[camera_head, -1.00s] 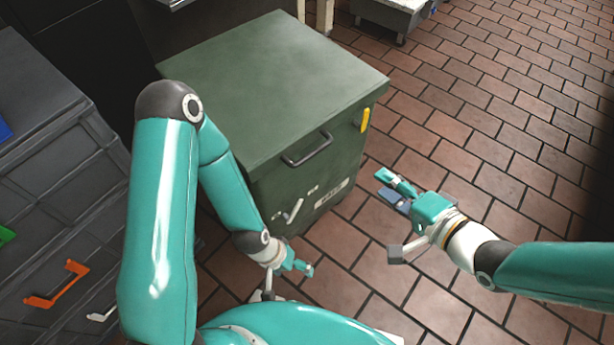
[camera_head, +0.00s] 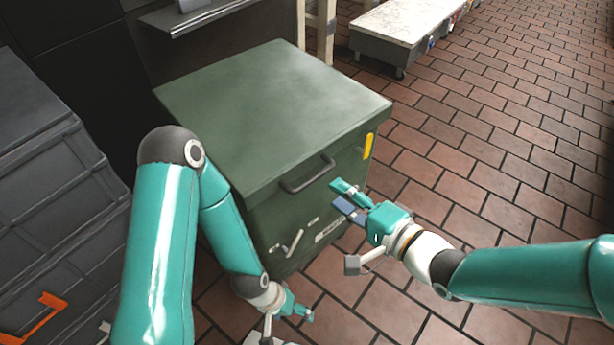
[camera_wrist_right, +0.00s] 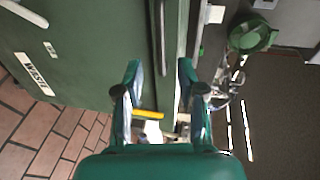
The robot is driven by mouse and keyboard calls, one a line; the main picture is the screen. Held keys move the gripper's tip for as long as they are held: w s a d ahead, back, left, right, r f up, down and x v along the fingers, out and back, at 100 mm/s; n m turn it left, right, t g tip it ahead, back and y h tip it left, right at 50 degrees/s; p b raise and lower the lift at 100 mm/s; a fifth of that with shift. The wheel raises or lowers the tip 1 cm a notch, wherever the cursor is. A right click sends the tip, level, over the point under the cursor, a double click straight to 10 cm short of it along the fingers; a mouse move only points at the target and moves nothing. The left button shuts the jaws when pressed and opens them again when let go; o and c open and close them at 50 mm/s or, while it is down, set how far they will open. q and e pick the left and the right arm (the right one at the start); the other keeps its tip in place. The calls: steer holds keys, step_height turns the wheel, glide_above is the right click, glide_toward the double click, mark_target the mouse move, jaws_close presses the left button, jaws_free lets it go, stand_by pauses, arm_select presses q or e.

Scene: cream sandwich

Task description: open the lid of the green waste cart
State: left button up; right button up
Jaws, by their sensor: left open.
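The green waste cart (camera_head: 330,210) stands ahead, its flat green lid (camera_head: 280,105) lying closed on top. A dark grey bar handle (camera_head: 307,178) is on the lid's front edge; in the right wrist view a dark upright bar, likely this handle (camera_wrist_right: 159,40), lies beyond the fingertips. My right gripper (camera_head: 342,198) is open and empty, just right of the handle and near the cart's front. Its spread fingers (camera_wrist_right: 160,75) show in the right wrist view. My left gripper (camera_head: 300,309) is open and empty, low in front of the cart.
A yellow tag (camera_head: 368,145) is on the cart's right side, and a light lever (camera_head: 292,243) is on its front. Grey crates (camera_head: 55,190) stand close on the left. A low white-topped platform (camera_head: 405,25) is behind. The brick-tiled floor right of the cart is clear.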

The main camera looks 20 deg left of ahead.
mark_target(314, 176)
steer(key=b+x, duration=0.1)
steer(key=x, duration=0.7)
steer(key=shift+a+b, duration=0.2)
steer(key=shift+b, duration=0.1)
steer(key=shift+w, duration=0.1)
jaws_close()
